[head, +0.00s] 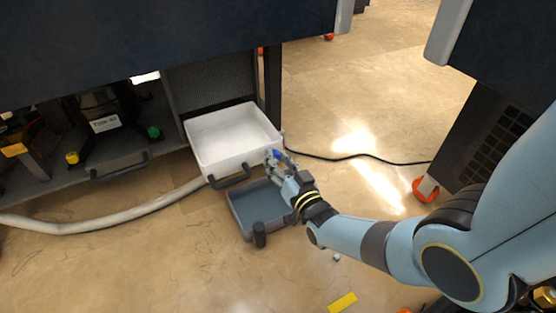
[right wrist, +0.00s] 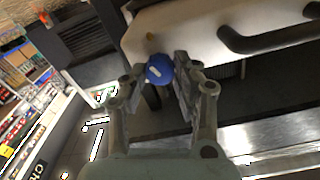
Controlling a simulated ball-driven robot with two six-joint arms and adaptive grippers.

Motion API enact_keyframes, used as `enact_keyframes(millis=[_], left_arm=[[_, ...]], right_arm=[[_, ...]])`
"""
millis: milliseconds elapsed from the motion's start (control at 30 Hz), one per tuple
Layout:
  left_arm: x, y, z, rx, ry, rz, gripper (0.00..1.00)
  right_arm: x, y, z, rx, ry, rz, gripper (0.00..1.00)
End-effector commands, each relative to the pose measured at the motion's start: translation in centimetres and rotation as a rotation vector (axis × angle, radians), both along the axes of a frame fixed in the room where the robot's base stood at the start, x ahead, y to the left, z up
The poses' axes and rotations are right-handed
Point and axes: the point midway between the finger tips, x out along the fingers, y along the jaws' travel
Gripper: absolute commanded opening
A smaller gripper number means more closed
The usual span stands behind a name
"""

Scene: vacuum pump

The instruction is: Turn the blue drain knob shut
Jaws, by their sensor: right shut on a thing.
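The blue drain knob (right wrist: 159,69) sits at the lower front of a white tray, between my right gripper's fingertips, with a white mark on its face. In the head view the blue knob (head: 277,155) shows at the tray's right front corner, partly hidden by the gripper. My right gripper (head: 279,162) is shut on the knob; in the right wrist view its two fingers (right wrist: 160,75) stand on either side of it. The white tray (head: 231,160) stands on the lower shelf. My left gripper is not in view.
A grey-blue drain pan (head: 236,208) with a dark handle lies on the floor below the tray. A pale hose (head: 120,222) runs left. A black cable (head: 360,155) crosses the floor. A yellow strip (head: 342,302) lies in front. The floor at right is mostly clear.

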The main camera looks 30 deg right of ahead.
Motion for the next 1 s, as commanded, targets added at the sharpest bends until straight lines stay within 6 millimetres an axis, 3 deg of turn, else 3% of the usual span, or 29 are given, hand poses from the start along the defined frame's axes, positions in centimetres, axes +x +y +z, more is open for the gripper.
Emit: enact_keyframes(millis=[500,1000], left_arm=[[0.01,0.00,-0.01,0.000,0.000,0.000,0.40],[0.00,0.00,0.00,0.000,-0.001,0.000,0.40]], right_arm=[[-0.05,-0.05,-0.13,0.344,-0.018,0.000,0.00],[-0.05,-0.07,-0.14,0.412,-0.021,0.000,0.00]])
